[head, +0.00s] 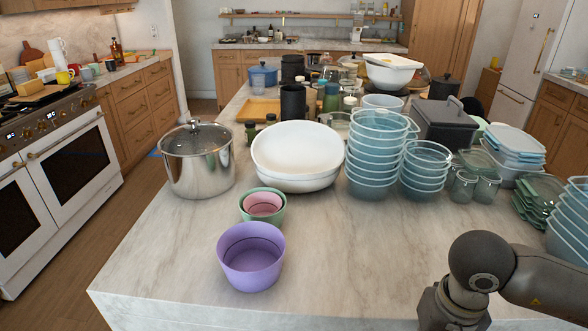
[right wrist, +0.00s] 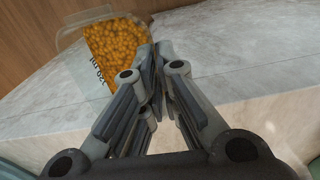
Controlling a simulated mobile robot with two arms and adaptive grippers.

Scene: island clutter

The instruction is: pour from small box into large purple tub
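The large purple tub (head: 250,270) stands upright near the front of the island in the head view, and its visible inside looks empty. The small box (right wrist: 112,45) shows at the top left of the right wrist view. The exact contact is hard to see. In the head view only part of my right arm shows at lower right. My left gripper is in neither view.
A green tub with a pink one inside (head: 264,204) stands just behind the purple tub. A steel pot (head: 197,160), white bowls (head: 297,155) and stacked blue tubs (head: 375,155) fill the island farther back. The counter (head: 350,260) right of the purple tub is clear.

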